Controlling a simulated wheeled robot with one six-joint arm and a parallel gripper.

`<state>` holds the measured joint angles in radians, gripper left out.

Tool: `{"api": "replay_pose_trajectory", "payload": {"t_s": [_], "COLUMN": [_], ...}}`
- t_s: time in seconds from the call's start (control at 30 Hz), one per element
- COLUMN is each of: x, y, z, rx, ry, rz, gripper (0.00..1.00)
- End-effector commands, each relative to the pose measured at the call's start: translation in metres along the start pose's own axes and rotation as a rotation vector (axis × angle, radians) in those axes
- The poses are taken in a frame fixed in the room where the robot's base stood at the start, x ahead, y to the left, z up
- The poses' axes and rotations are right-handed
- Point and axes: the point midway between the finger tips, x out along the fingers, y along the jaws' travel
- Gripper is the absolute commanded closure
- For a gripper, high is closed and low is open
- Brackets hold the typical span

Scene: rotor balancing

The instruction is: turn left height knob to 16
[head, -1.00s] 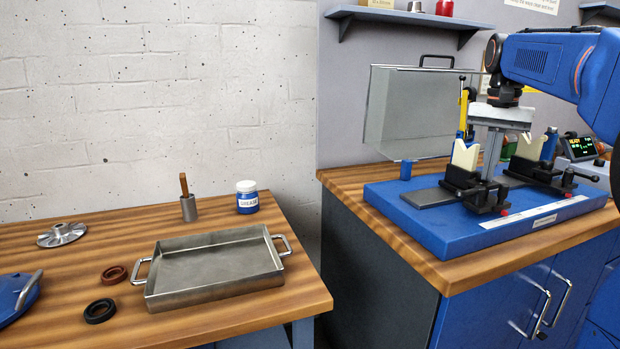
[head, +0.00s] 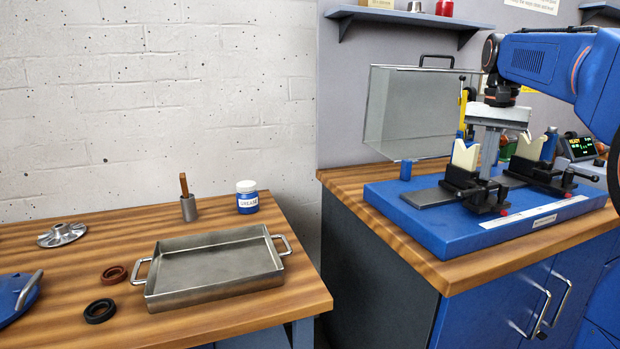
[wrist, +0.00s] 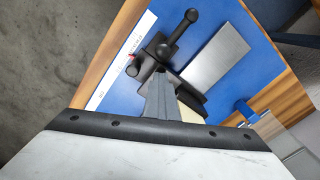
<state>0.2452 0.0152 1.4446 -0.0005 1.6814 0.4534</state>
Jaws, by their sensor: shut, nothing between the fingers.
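The left support (head: 463,176) carries a cream V-block (head: 465,155) on a black body. A black bar-handled knob (wrist: 180,33) shows beside the support in the wrist view; I take it to be the left height knob. Its number cannot be read. My gripper (head: 486,177) points down at the left support, its grey fingers together and empty. In the wrist view the fingertips (wrist: 163,72) appear close to the knob's inner end; I cannot tell whether they touch. The fingers hide part of the support.
The right support's V-block (head: 531,146) and its black handle (head: 574,178) stand to the right on the blue base (head: 430,222). A clear guard (head: 410,110) stands behind. A small display (head: 580,147) is at the right. A metal tray (head: 212,268) is on the left bench.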

Motion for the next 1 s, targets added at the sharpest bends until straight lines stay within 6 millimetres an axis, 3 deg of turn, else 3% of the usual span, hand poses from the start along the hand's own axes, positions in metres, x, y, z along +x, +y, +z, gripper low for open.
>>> {"api": "replay_pose_trajectory", "payload": {"t_s": [1.0], "x": [-0.006], "y": [-0.013], "z": [0.008], "rx": [0.0], "ry": [0.001], "rz": [-0.001], "gripper": [1.0]}}
